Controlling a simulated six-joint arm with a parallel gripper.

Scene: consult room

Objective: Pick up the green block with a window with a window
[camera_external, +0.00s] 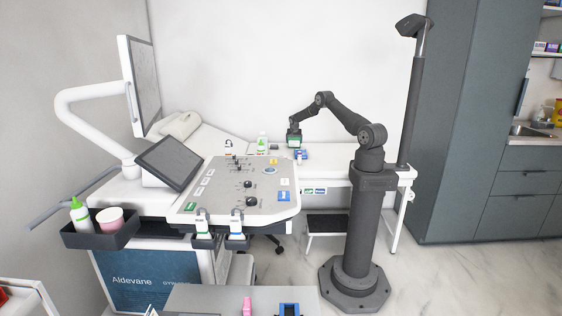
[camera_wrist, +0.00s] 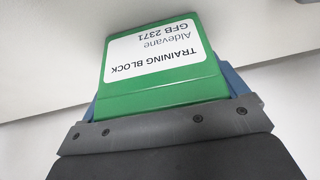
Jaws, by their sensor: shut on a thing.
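A green block (camera_wrist: 165,83) fills much of the wrist view, with a white label reading "TRAINING BLOCK Aldevane GFB 2371". My gripper (camera_external: 294,137) is shut on it, and the dark jaw edge covers the block's near end. In the external view the green block (camera_external: 294,143) shows small under my gripper, over the far white bed. I cannot make out a window in the block at this angle.
A blue item (camera_external: 301,154) lies just below the held block on the white bed (camera_external: 345,171). A green-and-white bottle (camera_external: 262,144) stands to the left. The ultrasound console (camera_external: 240,203) is nearer, with a tilted screen (camera_external: 169,162). The bed's right part looks clear.

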